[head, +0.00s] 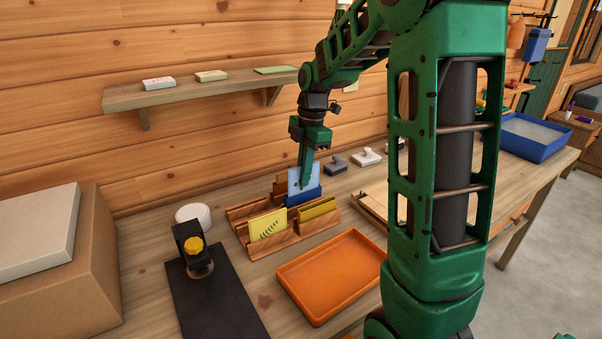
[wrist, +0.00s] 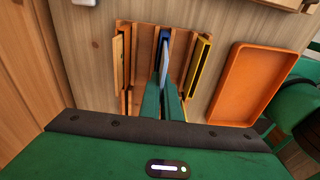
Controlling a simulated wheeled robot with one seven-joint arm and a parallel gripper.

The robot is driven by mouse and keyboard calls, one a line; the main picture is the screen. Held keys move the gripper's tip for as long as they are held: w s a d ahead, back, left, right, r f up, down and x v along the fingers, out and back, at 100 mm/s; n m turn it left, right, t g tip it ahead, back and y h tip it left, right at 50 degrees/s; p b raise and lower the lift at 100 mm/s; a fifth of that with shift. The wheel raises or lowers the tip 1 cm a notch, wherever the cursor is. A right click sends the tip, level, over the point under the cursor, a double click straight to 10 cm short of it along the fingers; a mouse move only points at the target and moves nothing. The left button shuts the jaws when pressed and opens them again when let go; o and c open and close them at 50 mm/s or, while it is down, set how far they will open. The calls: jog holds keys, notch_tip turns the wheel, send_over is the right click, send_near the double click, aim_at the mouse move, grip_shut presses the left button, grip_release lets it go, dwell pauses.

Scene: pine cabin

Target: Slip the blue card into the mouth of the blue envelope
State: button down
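The light blue card (head: 295,178) stands upright between the fingers of my gripper (head: 302,183), which looks shut on it. The dark blue envelope (head: 304,198) stands in the wooden rack (head: 312,226). The card's lower edge is hidden at the envelope; I cannot tell whether it is inside the mouth or just behind it. In the wrist view my gripper (wrist: 162,90) points at the rack, with the pale card (wrist: 165,66) edge-on beside the blue envelope (wrist: 164,38).
A yellow card with a fern print (head: 267,224) and a yellow envelope (head: 318,208) share the rack. An orange tray (head: 330,275) lies in front on the bench. A black stand with a yellow knob (head: 194,244) is at left; stampers (head: 366,156) are behind right.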

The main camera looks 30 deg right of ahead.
jog(key=shift+f, duration=1)
jog(key=shift+r, duration=0.15)
jog(key=shift+r, duration=1.75)
